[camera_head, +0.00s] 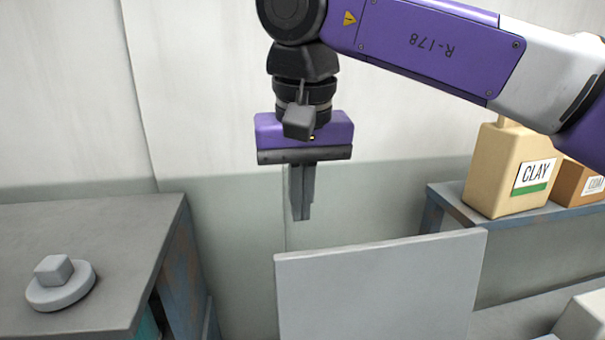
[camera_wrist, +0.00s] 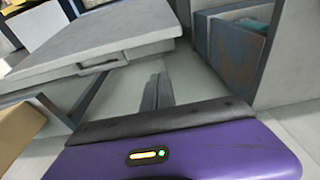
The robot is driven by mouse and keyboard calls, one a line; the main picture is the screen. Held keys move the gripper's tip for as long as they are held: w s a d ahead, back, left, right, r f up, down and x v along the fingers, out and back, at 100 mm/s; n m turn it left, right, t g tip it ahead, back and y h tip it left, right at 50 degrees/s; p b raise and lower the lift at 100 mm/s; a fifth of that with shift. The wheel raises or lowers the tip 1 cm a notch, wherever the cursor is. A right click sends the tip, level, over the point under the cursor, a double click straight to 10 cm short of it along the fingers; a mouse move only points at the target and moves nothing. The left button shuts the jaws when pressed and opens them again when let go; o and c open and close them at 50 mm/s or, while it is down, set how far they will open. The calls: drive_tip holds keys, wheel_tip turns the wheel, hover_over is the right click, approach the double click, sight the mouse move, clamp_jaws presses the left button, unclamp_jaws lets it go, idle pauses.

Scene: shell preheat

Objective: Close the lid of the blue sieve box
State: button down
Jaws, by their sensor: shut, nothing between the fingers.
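My gripper (camera_head: 302,216) hangs fingers-down in mid-air, shut and empty. It also shows in the wrist view (camera_wrist: 158,78). A plain grey panel (camera_head: 380,288) stands upright in front of and below the fingers, to their right, apart from them. Its lower edge is cut off by the frame. In the wrist view a light grey slab (camera_wrist: 95,35) with a handle-like piece on its edge lies at upper left; I cannot tell whether it is that panel.
A grey bench (camera_head: 95,225) at left carries a round grey disc with a block (camera_head: 58,284). A shelf (camera_head: 450,205) at right holds a tan CLAY container (camera_head: 503,175) and a brown box (camera_head: 580,184). A pale wall stands behind; the air around my fingers is free.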

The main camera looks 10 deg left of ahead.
drive_tip(key=shift+s+d+f+p, duration=0.35)
drive_tip(key=shift+s+f+p, duration=0.25)
drive_tip(key=shift+s+f, duration=0.2)
drive_tip(key=shift+s+d+f+p, duration=0.3)
drive_tip(key=shift+s+f+p, duration=0.25)
drive_tip(key=shift+s+f, duration=0.15)
drive_tip(key=shift+s, duration=0.1)
